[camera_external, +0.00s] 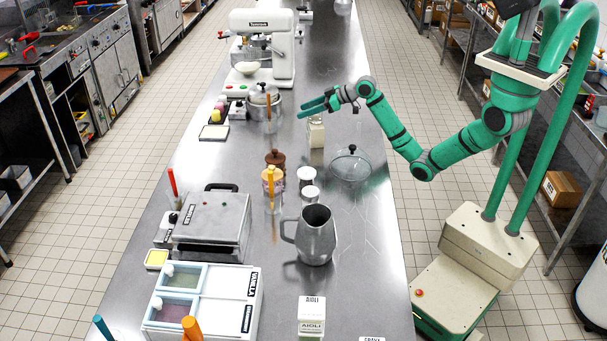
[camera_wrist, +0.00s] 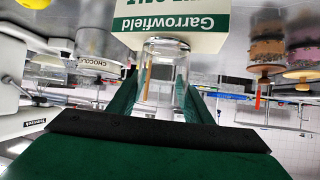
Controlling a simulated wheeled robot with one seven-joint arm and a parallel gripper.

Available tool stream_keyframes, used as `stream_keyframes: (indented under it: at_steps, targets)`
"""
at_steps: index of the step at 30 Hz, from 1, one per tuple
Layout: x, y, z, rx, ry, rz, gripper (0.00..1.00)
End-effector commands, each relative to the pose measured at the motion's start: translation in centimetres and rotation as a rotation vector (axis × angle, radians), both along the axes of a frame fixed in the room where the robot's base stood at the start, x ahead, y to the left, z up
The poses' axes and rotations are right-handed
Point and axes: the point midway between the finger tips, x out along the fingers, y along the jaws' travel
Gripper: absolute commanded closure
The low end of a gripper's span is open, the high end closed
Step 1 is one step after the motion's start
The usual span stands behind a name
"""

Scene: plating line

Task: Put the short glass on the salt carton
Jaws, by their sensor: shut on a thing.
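The short glass (camera_wrist: 165,88) is clear and sits between my gripper's green fingers in the wrist view. My gripper (camera_external: 305,108) is shut on it. The salt carton (camera_wrist: 205,22), white and green with "Garrowfield" lettering, appears upside down just beyond the glass in the wrist view. The glass's far end overlaps the carton's edge there; I cannot tell whether they touch. In the external view the carton (camera_external: 316,134) stands upright on the steel counter, with my gripper just above it. The glass is too small to make out clearly there.
A glass-lidded dish (camera_external: 350,168) stands in front of the carton, to its right. White-lidded jars (camera_external: 306,177) stand nearer, beside a metal jug (camera_external: 316,237). A lidded pot (camera_external: 263,101) and a stand mixer (camera_external: 262,48) are to the left. Counter beyond the carton is clear.

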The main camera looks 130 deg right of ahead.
Motion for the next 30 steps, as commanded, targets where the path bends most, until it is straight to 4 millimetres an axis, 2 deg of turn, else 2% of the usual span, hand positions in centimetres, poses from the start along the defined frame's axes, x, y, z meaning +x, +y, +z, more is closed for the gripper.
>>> stream_keyframes:
  at_steps: [10,11,12,13,24,30]
  targets:
    - [0.1,0.0,-0.3,0.001,-0.001,0.000,0.80]
    - [0.0,0.0,-0.3,0.001,-0.001,0.000,0.47]
    - [0.0,0.0,-0.3,0.001,-0.001,0.000,0.38]
    - [0.0,0.0,-0.3,0.001,-0.001,0.000,0.36]
    - [0.0,0.0,0.2,-0.002,0.000,0.000,0.36]
    - [-1.5,2.1,1.5,-0.002,-0.003,0.000,0.36]
